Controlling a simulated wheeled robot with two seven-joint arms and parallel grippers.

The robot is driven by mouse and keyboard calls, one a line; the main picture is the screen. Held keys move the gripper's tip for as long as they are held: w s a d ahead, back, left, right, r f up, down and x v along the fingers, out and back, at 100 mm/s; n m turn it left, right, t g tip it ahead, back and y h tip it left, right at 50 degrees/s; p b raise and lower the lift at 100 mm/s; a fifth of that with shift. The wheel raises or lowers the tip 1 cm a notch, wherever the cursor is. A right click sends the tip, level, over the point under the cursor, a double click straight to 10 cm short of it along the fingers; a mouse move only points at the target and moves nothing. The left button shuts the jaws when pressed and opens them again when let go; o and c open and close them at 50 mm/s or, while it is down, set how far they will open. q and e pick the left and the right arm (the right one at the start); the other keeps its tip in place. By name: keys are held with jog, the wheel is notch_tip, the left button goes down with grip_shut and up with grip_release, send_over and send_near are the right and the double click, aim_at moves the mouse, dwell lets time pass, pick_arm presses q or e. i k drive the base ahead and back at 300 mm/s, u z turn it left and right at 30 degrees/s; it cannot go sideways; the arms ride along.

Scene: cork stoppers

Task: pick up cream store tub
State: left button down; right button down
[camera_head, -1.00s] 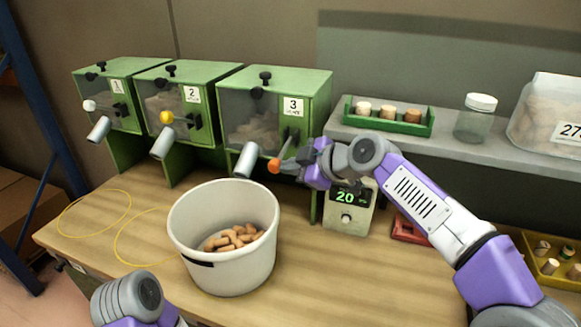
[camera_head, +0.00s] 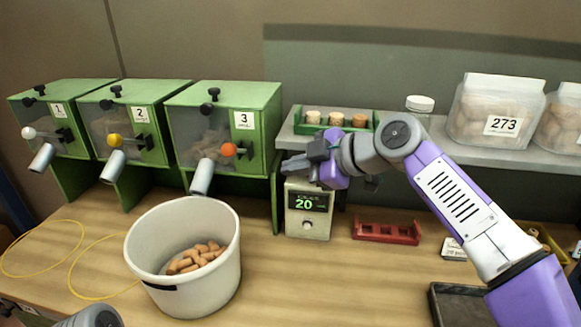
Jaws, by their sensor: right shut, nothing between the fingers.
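A cream tub (camera_head: 190,285) stands upright on the bench at the lower left, below the spout of dispenser 3. Several brown corks lie in its bottom, and a dark mark shows on its front. My right gripper (camera_head: 287,166) is shut and empty. Only a grey part of my left arm shows at the bottom left edge; the left gripper is out of view.
Dispensers 1 (camera_head: 68,103) and 2 (camera_head: 131,107) stand at the left. A counter reading 20 (camera_head: 308,222) is below my right gripper. A red rack (camera_head: 386,232) sits on the bench to its right. The shelf holds a green cork tray (camera_head: 318,129), a jar and clear tubs (camera_head: 487,128), one labelled 273.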

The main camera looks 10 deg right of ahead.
aim_at(184, 252)
jog(key=k, duration=1)
